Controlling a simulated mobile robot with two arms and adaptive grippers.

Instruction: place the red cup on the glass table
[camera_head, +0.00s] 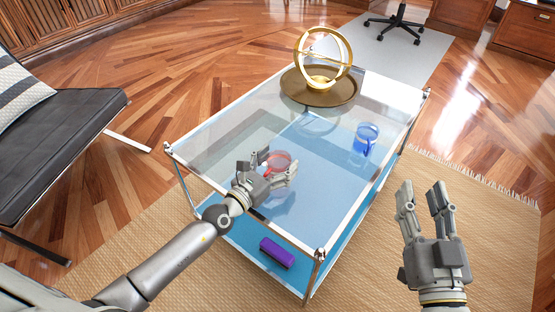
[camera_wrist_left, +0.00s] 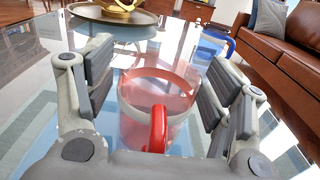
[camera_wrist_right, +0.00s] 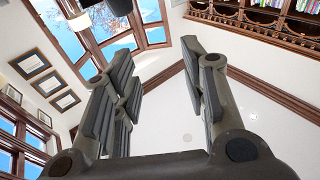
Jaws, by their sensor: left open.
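The red cup (camera_head: 279,161) is see-through with a solid red handle. It shows upright on the glass table (camera_head: 220,124) in the head view. In the left wrist view the red cup (camera_wrist_left: 155,105) is between the spread fingers, its handle toward my palm. My left gripper (camera_head: 268,165) is open around the cup, with gaps on both sides in the left wrist view (camera_wrist_left: 155,90). My right gripper (camera_head: 421,195) is open and empty, right of the table and pointing up.
A blue cup (camera_head: 365,139) stands on the table's right side. A round tray (camera_head: 337,95) with a golden ring ornament (camera_head: 323,58) is at the far end. A purple object (camera_head: 276,252) lies on the lower shelf. A black chair (camera_head: 60,140) stands left.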

